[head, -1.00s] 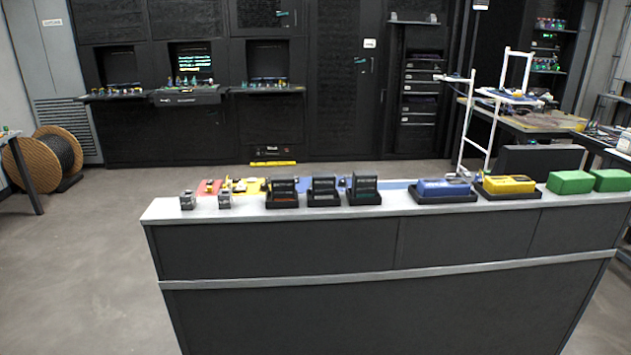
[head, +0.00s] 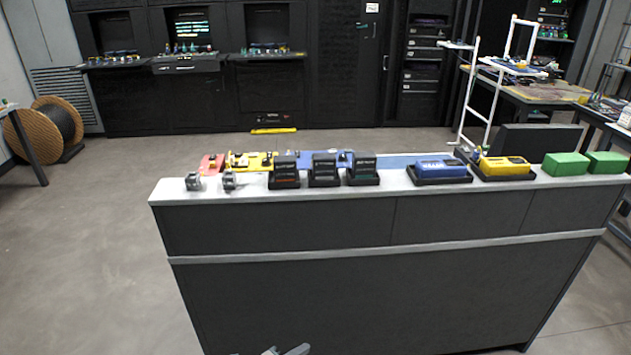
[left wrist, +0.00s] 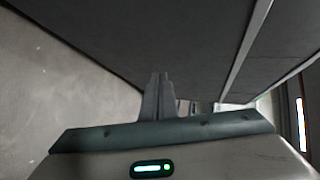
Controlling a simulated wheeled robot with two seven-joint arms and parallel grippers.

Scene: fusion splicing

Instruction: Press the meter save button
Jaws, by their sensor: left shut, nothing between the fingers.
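A blue boxed device (head: 441,168) and a yellow boxed device (head: 504,165) each sit in a black tray on the right half of the grey counter (head: 400,187). I cannot tell which one is the meter, and no save button can be made out at this size. My left gripper (head: 287,350) just shows at the bottom edge of the head view, low in front of the counter and well apart from both devices. In the left wrist view its fingers (left wrist: 158,82) are together and empty. My right gripper is not in view.
Several black upright units (head: 324,170) stand mid-counter. Two small metal clamps (head: 193,182) are at its left end, and green boxes (head: 566,164) at its right. The counter's dark front panel (head: 350,290) faces me. Open floor (head: 80,260) lies to the left.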

